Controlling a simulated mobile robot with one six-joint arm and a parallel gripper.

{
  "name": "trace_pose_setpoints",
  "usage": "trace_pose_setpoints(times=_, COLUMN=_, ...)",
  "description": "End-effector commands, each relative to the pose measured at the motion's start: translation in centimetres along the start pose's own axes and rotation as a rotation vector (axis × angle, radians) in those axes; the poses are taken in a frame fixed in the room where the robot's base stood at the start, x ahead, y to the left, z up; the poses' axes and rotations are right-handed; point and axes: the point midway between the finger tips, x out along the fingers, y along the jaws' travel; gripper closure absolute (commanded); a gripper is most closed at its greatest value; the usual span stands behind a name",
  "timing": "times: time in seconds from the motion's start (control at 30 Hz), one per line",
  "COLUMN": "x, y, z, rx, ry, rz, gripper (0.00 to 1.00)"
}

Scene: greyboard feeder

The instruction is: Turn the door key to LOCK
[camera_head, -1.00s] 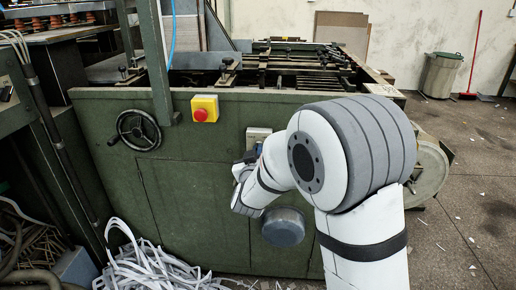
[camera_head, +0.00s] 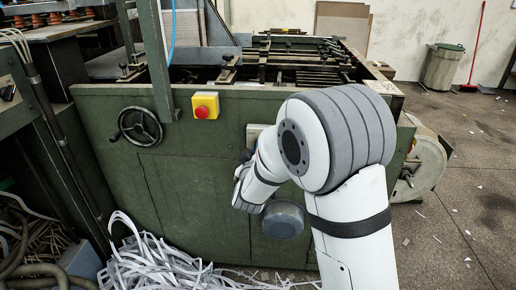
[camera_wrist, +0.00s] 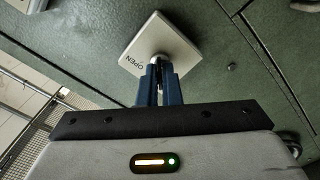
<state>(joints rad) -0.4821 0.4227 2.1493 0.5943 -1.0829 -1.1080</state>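A pale square switch plate (camera_wrist: 160,44) with the word OPEN printed on it is on the green panel, tilted in the wrist view. In the head view the plate (camera_head: 254,130) is mostly hidden behind my arm. My gripper (camera_wrist: 160,66) points at the plate, its two blue fingers close together at the plate's lower edge. A bit of metal, which looks like the door key (camera_wrist: 160,58), shows at the fingertips; the fingers appear shut on it. Most of the key is hidden, and its turn angle and the LOCK marking cannot be seen.
A yellow box with a red button (camera_head: 205,105) and a black handwheel (camera_head: 140,127) sit left on the green machine (camera_head: 195,185). A round grey cover (camera_head: 283,220) sits below my wrist. White paper strips (camera_head: 160,265) lie on the floor.

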Motion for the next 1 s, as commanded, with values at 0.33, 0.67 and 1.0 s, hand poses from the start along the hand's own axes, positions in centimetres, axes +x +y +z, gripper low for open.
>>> trace_pose_setpoints(times=0.33, x=0.0, y=-0.1, z=0.0, rx=-0.001, ry=0.001, rz=-0.001, gripper=0.9)
trace_pose_setpoints(times=0.67, x=0.0, y=0.0, z=0.0, rx=0.0, ry=0.0, rz=0.0, gripper=0.74)
trace_pose_setpoints(times=1.0, x=-2.9, y=0.0, z=-0.1, rx=0.001, ry=0.001, rz=-0.003, gripper=0.74)
